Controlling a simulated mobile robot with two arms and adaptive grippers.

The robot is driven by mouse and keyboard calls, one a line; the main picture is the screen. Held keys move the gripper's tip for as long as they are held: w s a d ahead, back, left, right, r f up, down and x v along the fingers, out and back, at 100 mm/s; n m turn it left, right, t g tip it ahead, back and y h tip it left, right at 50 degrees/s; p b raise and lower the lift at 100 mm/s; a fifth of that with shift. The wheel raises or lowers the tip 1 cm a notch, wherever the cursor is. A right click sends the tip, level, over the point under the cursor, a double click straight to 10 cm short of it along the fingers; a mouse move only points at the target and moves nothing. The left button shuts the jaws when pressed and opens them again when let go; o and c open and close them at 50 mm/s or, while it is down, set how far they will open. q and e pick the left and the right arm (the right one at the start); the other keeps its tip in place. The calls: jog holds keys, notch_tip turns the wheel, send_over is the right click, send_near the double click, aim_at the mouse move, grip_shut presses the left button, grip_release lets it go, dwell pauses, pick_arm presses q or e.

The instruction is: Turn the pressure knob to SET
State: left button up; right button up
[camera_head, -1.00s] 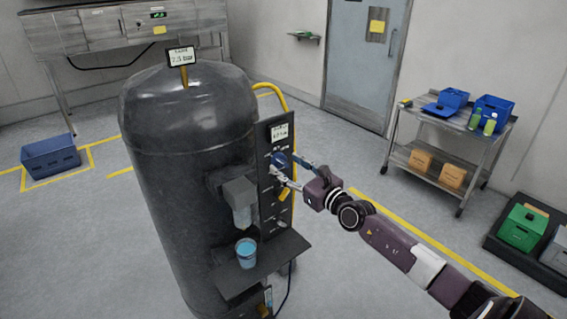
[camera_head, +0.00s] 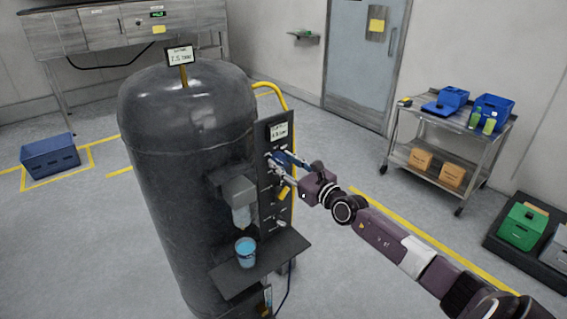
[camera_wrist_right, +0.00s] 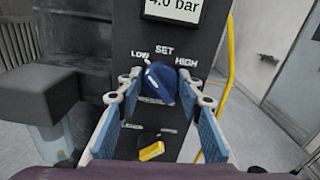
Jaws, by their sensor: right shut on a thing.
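The blue pressure knob (camera_wrist_right: 160,84) is on the dark control panel (camera_head: 277,203), below labels LOW, SET and HIGH. Its pale mark points up, slightly left of the SET label (camera_wrist_right: 164,50). The display (camera_wrist_right: 172,10) above reads 4.0 bar. My right gripper (camera_wrist_right: 160,90) is shut on the knob, with one finger on each side. In the head view the right gripper (camera_head: 279,162) reaches the panel from the right and partly hides the knob. My left gripper is not in view.
Below the knob is a yellow-handled control (camera_wrist_right: 152,151). The dark tank (camera_head: 185,190) stands left of the panel.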

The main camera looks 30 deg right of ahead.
jog(key=shift+m, duration=0.3)
jog(key=m, duration=0.2)
jog(key=shift+d+m, duration=0.1)
jog(key=shift+m, duration=0.3)
jog(key=m+p, duration=0.1)
jog(key=m, duration=0.4)
jog(key=shift+m, duration=0.3)
jog(key=o, duration=1.2)
jog(key=shift+d, duration=0.1)
jog(key=shift+c, duration=0.2)
